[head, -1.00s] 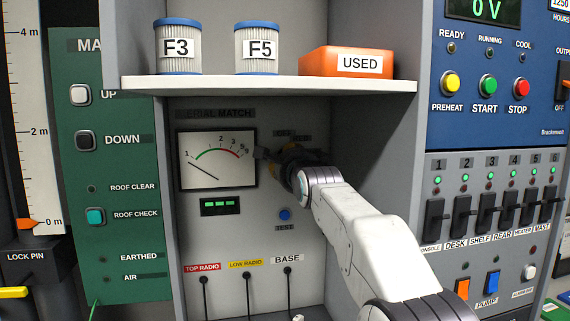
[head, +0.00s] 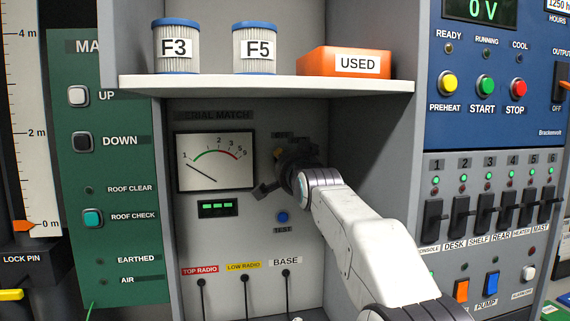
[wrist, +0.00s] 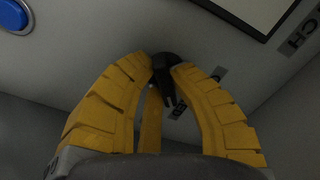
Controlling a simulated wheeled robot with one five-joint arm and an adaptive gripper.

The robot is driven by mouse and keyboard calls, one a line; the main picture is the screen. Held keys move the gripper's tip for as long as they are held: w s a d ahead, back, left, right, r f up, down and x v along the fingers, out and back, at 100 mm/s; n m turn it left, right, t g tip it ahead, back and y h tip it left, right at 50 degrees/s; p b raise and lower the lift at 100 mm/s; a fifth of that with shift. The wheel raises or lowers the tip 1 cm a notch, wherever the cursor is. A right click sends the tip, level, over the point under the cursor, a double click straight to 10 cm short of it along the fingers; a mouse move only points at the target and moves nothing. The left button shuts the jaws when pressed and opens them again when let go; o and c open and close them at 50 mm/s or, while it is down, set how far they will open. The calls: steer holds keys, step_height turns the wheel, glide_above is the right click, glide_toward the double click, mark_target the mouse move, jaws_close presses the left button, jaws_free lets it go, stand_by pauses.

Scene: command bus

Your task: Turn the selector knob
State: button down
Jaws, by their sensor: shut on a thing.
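The black selector knob (wrist: 166,68) shows in the wrist view, between the tips of my yellow gripper fingers. My gripper (wrist: 160,72) is shut on it. In the head view my gripper (head: 275,178) is at the grey panel, right of the analogue meter (head: 215,160), and largely hides the knob. A small label shows just above the gripper, too small to read. The meter's needle points to the low end, near 1.
A blue button (head: 282,217) sits just below my gripper. A shelf (head: 270,84) overhead holds two filters and an orange USED box (head: 346,62). The cubby's side wall (head: 370,140) is close to my arm on the right.

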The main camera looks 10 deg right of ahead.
steer(key=shift+n, duration=0.9)
steer(key=c, duration=1.1)
jaws_free()
steer(key=shift+s, duration=6)
